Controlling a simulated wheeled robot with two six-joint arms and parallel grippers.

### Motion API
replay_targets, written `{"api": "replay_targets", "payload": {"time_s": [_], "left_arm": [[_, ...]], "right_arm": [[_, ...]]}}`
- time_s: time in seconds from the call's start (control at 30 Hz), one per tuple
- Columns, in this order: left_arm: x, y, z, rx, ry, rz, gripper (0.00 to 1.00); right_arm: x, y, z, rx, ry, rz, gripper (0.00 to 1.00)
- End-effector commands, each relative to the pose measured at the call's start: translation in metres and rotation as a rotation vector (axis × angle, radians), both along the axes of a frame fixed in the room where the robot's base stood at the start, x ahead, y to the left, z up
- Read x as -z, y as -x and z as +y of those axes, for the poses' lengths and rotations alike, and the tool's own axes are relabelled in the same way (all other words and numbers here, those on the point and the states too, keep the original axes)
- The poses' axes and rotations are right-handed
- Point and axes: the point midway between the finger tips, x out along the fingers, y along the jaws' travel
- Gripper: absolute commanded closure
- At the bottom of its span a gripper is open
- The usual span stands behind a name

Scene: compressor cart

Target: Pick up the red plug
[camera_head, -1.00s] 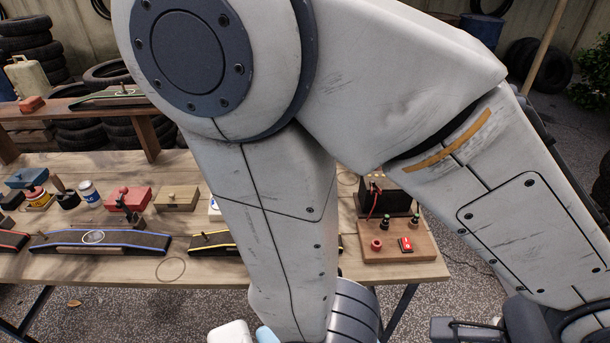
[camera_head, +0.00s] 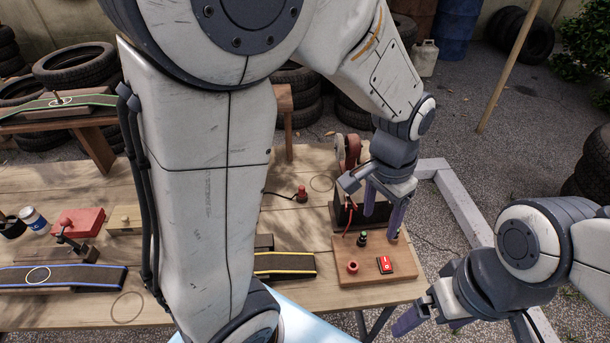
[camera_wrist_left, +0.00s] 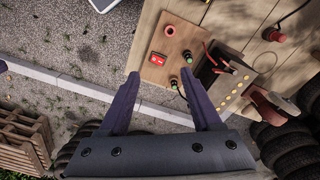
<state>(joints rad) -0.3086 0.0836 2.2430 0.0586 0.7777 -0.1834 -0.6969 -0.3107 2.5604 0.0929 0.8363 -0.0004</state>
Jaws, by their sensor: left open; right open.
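The red plug (camera_head: 301,194) is on the wooden table with a dark cable running left from it. It also shows in the left wrist view (camera_wrist_left: 272,34), at the upper right. My left gripper (camera_head: 381,222) is open and empty above the right end of the wooden switch board (camera_head: 375,291), to the right of the plug and apart from it. In the left wrist view its two fingers (camera_wrist_left: 160,76) are spread, with the plug outside them to the right. My right gripper (camera_head: 430,322) is open and empty, low at the right beyond the table.
The board bears a red ring-shaped socket (camera_head: 352,267), a red switch (camera_head: 385,264) and green-topped posts. A black box (camera_head: 346,216) with a red lead stands behind it. My left arm covers much of the table. Tyres (camera_head: 75,68) stand behind.

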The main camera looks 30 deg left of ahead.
Motion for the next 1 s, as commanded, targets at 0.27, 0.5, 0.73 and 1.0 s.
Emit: {"api": "replay_targets", "payload": {"time_s": [0.27,0.5,0.73,1.0], "left_arm": [[0.049,-0.126,0.16,-0.223,-0.035,0.024,0.35],[0.088,-0.143,0.25,-0.303,-0.046,0.031,0.35],[0.122,-0.142,0.26,-0.312,-0.046,0.035,0.35],[0.148,-0.142,0.26,-0.312,-0.046,0.033,0.35]], "right_arm": [[-0.035,0.0,0.0,0.0,0.0,0.0,0.03],[-0.044,0.0,0.0,0.0,0.0,0.0,0.03],[-0.05,0.0,0.0,0.0,0.0,0.0,0.03],[-0.055,0.0,0.0,0.0,0.0,0.0,0.03]]}}
